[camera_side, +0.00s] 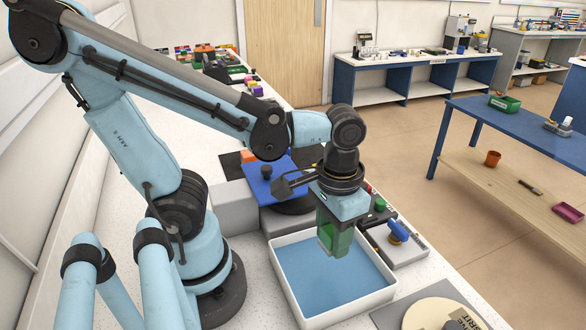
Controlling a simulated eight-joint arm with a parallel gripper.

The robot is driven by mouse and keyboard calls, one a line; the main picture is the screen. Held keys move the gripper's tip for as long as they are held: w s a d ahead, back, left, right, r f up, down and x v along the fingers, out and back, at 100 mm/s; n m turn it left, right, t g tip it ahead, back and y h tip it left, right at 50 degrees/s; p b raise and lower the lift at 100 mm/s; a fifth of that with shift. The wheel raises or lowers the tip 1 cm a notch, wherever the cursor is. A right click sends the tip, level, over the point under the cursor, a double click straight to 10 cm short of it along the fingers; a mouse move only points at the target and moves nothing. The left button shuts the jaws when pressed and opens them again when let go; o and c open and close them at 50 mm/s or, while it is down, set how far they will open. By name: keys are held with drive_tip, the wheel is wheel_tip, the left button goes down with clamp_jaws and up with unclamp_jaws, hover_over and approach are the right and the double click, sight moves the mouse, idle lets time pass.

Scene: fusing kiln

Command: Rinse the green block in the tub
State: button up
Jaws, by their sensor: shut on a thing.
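My gripper (336,240) points down over the tub and is shut on the green block (343,241). The block hangs from the jaws, its lower end above or near the blue water; I cannot tell whether it touches. The tub (304,311) is a white rectangular basin with rounded corners, holding blue water (330,282). The jaws are partly hidden behind the block.
A blue plate (272,181) on a dark round base stands behind the tub. A grey unit with a blue handle (398,231) is at the tub's right. A round beige disc (440,315) lies at front right. Small coloured blocks (250,80) lie farther back on the bench.

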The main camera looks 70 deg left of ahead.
sight(328, 276)
drive_tip(key=shift+f, duration=3.95)
drive_tip(key=shift+r, duration=0.1)
drive_tip(key=shift+r, duration=3.7)
